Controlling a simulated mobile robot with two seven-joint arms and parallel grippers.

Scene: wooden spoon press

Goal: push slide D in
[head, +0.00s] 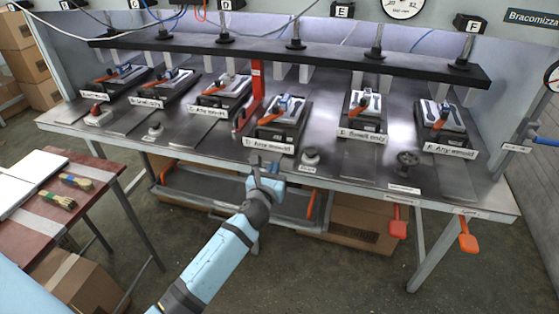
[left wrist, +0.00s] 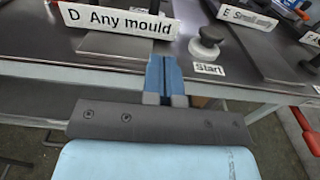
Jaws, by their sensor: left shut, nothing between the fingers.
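Slide D (head: 282,122) carries a dark mould with a blue part on it. Its white sign "D Any mould" (head: 268,145) stands close to the bench's front edge, further out than the neighbouring signs. The sign also shows at the upper left of the left wrist view (left wrist: 118,20). My left gripper (head: 266,182) is shut and empty, in front of and below the sign, apart from it. In the left wrist view, its blue fingers (left wrist: 164,68) point at the bench edge, right of the sign's middle. My right gripper is not in view.
A round Start knob (head: 310,157) sits just right of slide D; it also shows in the left wrist view (left wrist: 207,46). A red upright bar (head: 256,95) stands left of the slide. Slide C (head: 224,95) and slide E (head: 365,113) flank it. A side table (head: 95,190) stands left.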

